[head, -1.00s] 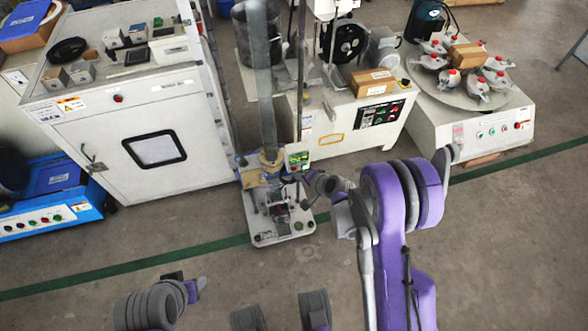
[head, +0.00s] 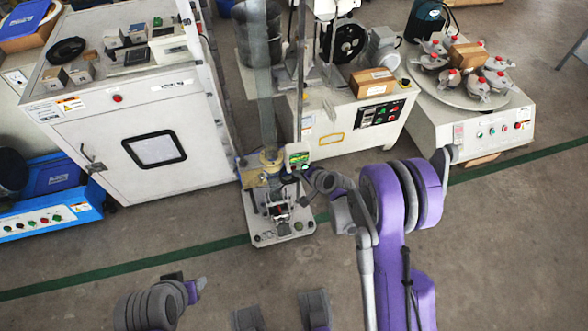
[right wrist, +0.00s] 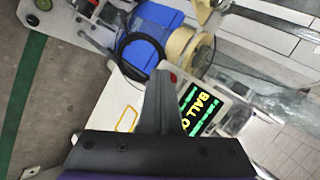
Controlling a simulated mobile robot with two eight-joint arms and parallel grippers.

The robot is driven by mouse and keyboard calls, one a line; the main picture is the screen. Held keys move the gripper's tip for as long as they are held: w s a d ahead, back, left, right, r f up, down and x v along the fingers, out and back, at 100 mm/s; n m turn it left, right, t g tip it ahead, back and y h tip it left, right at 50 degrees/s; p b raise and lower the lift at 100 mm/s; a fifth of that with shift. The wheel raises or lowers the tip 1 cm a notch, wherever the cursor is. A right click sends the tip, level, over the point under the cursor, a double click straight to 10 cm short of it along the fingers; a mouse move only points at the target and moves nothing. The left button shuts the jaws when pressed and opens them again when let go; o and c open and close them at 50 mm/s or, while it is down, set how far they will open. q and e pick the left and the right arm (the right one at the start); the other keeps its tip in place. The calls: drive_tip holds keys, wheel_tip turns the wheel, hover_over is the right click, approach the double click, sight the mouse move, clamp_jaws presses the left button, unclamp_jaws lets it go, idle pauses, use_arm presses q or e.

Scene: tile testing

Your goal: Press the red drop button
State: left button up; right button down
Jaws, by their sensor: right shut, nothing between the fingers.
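The control box (head: 297,155) with a lit green display sits on the tall ball-drop test stand, in the middle of the head view. In the right wrist view its display (right wrist: 203,108) reads "BALL" and part of another word. A small red spot, likely the red drop button (right wrist: 173,78), shows right beside my fingertips, partly hidden by them. My right gripper (right wrist: 163,72) is shut and empty, with its tips at the box's edge; I cannot tell if they touch the button. In the head view the right gripper (head: 305,174) is small, just right of the box.
The stand's base (head: 283,235) rests on the floor by a green line. A white cabinet (head: 145,150) stands to its left. White machines (head: 335,135) stand behind and to the right. A clear tube (head: 264,90) rises above the stand. The floor in front is clear.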

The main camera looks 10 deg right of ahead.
drive_tip(key=shift+w, duration=0.2)
idle(0.5)
drive_tip(key=shift+s, duration=0.9)
drive_tip(key=s+b, duration=0.1)
drive_tip(key=s, duration=0.4)
drive_tip(key=shift+d, duration=0.1)
drive_tip(key=shift+r, duration=0.1)
idle(0.5)
